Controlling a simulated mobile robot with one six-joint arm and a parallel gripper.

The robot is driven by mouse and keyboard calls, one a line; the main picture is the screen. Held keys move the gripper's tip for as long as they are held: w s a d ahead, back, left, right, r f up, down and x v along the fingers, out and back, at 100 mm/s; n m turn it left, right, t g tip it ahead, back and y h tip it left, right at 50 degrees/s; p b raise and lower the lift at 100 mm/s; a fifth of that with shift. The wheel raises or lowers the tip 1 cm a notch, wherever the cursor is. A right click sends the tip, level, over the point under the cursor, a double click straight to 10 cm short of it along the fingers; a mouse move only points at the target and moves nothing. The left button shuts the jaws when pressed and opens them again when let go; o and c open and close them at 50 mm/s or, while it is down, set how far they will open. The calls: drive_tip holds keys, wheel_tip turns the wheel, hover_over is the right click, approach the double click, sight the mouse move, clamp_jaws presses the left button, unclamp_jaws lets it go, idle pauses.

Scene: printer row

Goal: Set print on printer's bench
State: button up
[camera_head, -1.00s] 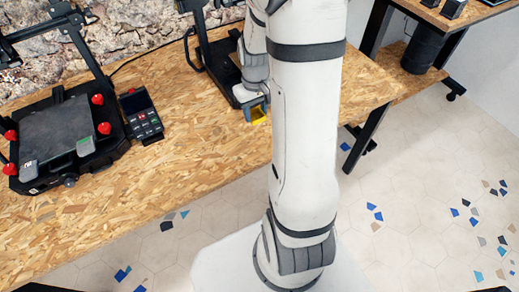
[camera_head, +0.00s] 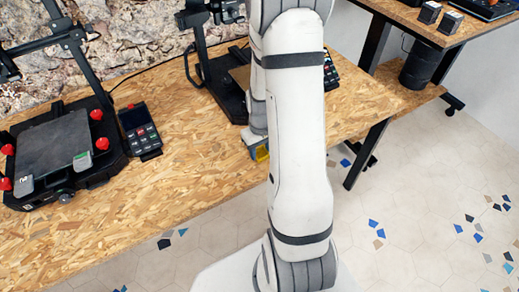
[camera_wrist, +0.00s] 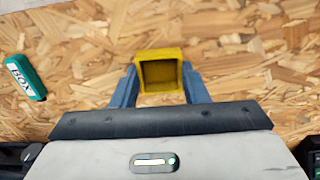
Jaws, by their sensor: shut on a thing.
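The print is a small yellow open box (camera_wrist: 160,72), seen in the wrist view with its hollow side facing me. It also shows in the head view (camera_head: 263,154) as a small yellow patch below my wrist. My gripper (camera_wrist: 160,80) has its blue-grey fingers on both sides of the print and is shut on it. The bench (camera_head: 165,190) has a wood-chip top, and the print is over it, close to its front edge. I cannot tell whether the print touches the bench. My arm hides part of the bench.
A printer (camera_head: 55,148) with red knobs stands on the left, with a control panel (camera_head: 139,128) beside it. A second printer (camera_head: 222,88) stands behind my arm. A teal piece lettered BOX (camera_wrist: 26,77) lies left of my gripper. The bench's front middle is clear.

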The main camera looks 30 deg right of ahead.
sight(260, 153)
drive_tip(key=shift+f, duration=0.1)
drive_tip(key=o, duration=0.9)
wheel_tip(260, 153, up, 12)
drive_tip(key=s+a+r+t, duration=0.1)
drive_tip(key=s+a+r, duration=0.5)
drive_tip(key=s+a+r+t, duration=0.1)
drive_tip(key=s+a+r, duration=0.5)
drive_tip(key=shift+s+a+t, duration=0.1)
drive_tip(key=shift+a+t, duration=0.2)
